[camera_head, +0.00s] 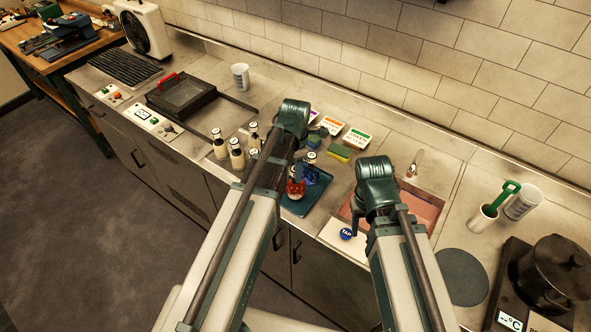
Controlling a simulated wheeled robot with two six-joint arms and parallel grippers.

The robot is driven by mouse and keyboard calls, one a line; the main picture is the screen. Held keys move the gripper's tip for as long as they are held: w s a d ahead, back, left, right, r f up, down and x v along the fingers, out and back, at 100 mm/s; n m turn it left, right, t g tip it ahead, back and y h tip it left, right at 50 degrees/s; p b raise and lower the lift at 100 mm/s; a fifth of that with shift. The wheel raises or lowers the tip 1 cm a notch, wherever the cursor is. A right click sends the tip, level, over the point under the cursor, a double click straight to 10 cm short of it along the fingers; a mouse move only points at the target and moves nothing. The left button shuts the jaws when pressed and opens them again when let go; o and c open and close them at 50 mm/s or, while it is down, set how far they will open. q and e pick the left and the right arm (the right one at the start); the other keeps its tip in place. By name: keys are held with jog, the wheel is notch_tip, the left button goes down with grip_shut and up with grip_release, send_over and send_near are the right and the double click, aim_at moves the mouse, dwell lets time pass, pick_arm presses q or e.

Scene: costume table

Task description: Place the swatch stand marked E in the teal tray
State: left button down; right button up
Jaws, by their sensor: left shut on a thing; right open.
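The teal tray (298,208) lies on the counter, partly hidden by my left arm. A red item (295,188) and a blue item (312,175) show over it. A pale stand with a round white top (311,157) is just behind them. Several similar stands (237,155) are grouped left of my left arm; their letters are too small to read, so I cannot tell which is E. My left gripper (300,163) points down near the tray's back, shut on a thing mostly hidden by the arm. My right gripper (356,226) is open and empty above a white board.
A blue round piece (347,234) lies on the white board near the pinkish sink basin (427,207). A yellow-green sponge (340,153) and labelled cards (357,138) are behind the tray. A black pot (553,270) stands far right, a dark lidded box (180,95) left.

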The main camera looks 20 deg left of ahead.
pick_arm(q)
jog(key=shift+f+b, duration=0.3)
jog(key=shift+f, duration=0.3)
jog(key=shift+f+b, duration=0.45)
jog(key=shift+f, duration=0.05)
dwell(0.4)
grip_release()
dwell(0.4)
jog(key=shift+r, duration=0.15)
notch_tip(320, 180, up, 7)
jog(key=p, duration=0.7)
dwell(0.6)
